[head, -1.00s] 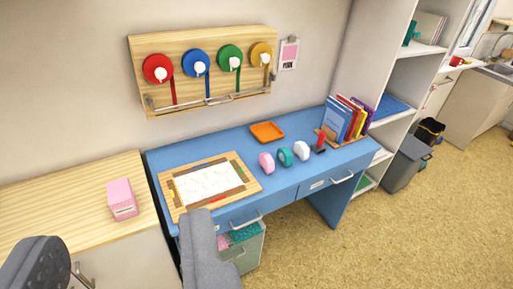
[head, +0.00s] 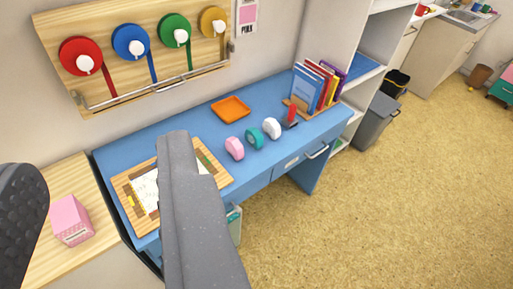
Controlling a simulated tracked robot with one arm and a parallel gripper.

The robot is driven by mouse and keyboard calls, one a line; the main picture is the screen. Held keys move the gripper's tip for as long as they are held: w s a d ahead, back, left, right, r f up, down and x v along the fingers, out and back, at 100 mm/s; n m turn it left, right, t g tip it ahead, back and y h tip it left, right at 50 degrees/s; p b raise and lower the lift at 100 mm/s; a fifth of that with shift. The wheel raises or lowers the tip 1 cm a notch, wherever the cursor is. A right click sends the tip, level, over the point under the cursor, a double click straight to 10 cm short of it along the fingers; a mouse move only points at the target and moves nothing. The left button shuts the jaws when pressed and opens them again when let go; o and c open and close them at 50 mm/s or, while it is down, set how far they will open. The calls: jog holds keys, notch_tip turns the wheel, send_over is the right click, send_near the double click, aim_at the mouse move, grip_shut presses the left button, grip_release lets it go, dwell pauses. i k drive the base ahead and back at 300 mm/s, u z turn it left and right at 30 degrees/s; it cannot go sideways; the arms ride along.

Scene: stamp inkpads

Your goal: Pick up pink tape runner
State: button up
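The pink tape runner (head: 234,148) stands on the blue desk (head: 196,128), at the left end of a short row of small items. It is fully visible, and nothing touches it from my side. My gripper (head: 98,155) shows as two wide-apart grey fingers in the near left of the view. It is open, with nothing seen between the fingers. The right finger covers part of the wood-framed board on the desk. The tape runner lies beyond and to the right of that finger, clearly apart from it.
A teal runner (head: 254,139), a white one (head: 271,128) and a red-topped item (head: 290,117) stand close to its right. An orange tray (head: 231,109) is behind, books (head: 314,84) at the far right. A pink box (head: 71,220) sits on the wooden cabinet.

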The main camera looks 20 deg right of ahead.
aim_at(233, 146)
jog(key=z, duration=1.5)
jog(key=i, duration=2)
jog(key=u, duration=2.1)
jog(key=k, duration=0.9)
